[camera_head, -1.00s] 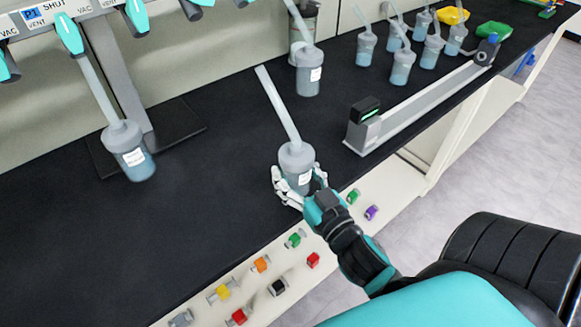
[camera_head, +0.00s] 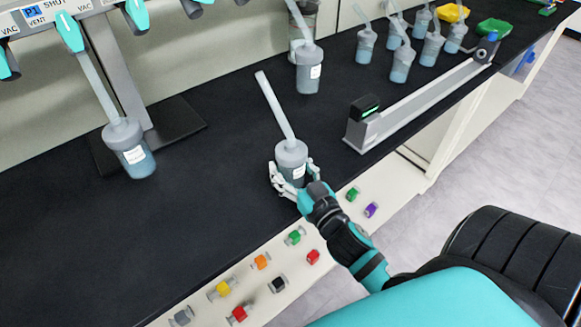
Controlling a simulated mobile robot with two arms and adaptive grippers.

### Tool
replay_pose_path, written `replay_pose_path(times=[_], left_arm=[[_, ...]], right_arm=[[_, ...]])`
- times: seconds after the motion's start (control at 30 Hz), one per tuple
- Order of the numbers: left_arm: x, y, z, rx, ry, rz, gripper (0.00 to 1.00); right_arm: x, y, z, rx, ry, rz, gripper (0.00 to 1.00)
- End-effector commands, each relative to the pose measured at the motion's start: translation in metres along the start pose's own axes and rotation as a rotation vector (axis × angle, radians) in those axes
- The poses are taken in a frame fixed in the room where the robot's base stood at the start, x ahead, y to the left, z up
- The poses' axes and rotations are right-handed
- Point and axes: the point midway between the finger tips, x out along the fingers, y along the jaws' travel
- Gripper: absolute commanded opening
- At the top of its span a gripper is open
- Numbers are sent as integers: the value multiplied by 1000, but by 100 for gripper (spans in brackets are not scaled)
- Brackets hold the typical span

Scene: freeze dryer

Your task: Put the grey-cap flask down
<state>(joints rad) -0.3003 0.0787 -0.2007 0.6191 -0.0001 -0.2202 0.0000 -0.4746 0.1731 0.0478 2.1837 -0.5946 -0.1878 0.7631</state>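A grey-cap flask (camera_head: 291,152) with a long grey tube rising up and to the left is at the front edge of the black bench (camera_head: 215,180). It looks upright and carries a white label. My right gripper (camera_head: 292,178) has its pale fingers around the lower body of the flask, one side at its left and the other at its right. The fingers appear closed on it. The flask's base is hidden by the gripper, so I cannot tell whether it touches the bench. My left gripper is not in view.
A flask (camera_head: 130,150) hangs from a manifold at left. Another flask (camera_head: 308,72) stands behind. A long grey rail device (camera_head: 415,103) lies to the right, with several flasks beyond it. Colored valves (camera_head: 223,289) line the front panel. The bench left of my gripper is clear.

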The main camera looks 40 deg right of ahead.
Motion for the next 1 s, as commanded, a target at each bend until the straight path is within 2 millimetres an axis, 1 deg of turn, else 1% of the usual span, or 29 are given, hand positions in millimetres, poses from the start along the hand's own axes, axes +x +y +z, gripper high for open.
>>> replay_pose_path(times=[0.03,0.17,0.4,0.5,0.53,0.67,0.9,1.0], left_arm=[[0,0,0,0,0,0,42],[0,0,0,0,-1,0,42],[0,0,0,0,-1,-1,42],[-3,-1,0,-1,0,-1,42],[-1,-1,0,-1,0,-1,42],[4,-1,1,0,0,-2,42],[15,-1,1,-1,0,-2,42],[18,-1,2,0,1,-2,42]], right_arm=[[0,0,1,1,-2,0,64],[0,0,0,0,-2,0,81],[0,0,0,0,-2,0,82],[0,0,-4,-1,-1,0,82],[-3,0,-2,0,-3,0,82],[-21,0,1,2,-5,1,82],[-74,0,2,3,-7,2,82],[-93,1,1,0,-6,4,82]])
